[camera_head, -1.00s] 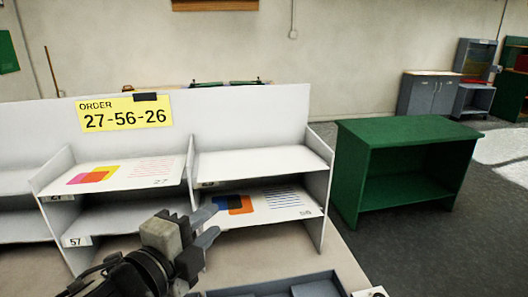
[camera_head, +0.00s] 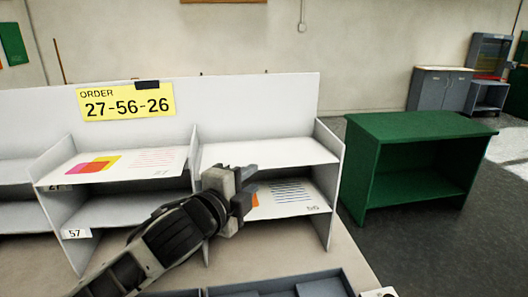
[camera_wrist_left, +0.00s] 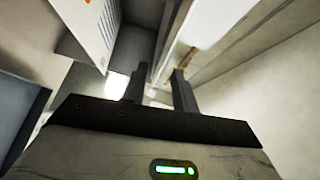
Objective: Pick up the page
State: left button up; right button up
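A white page (camera_head: 290,196) with striped lines and an orange patch lies in the lower right compartment of the white shelf unit. My left gripper (camera_head: 250,187) is in front of that compartment and hides the page's left part. In the left wrist view, my left gripper (camera_wrist_left: 160,78) has its two fingers apart with nothing visible between them. A white printed sheet (camera_wrist_left: 93,22), apparently this page, is left of the fingers there. Another page (camera_head: 130,163), with pink and yellow shapes, lies on the upper left shelf. My right gripper is not in view.
A yellow sign (camera_head: 127,102) reading "ORDER 27-56-26" is on the shelf unit's back panel (camera_head: 235,110). The upper right shelf (camera_head: 270,152) is empty. A grey tray (camera_head: 270,288) is at the front edge. A green cabinet (camera_head: 415,125) stands right.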

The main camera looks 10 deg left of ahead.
aim_at(261, 168)
pick_arm(q)
jog(key=x, duration=0.3)
jog(key=p+x, duration=0.1)
jog(key=x, duration=0.1)
jog(key=shift+w+r, duration=0.2)
jog(key=shift+r, duration=0.05)
grip_shut()
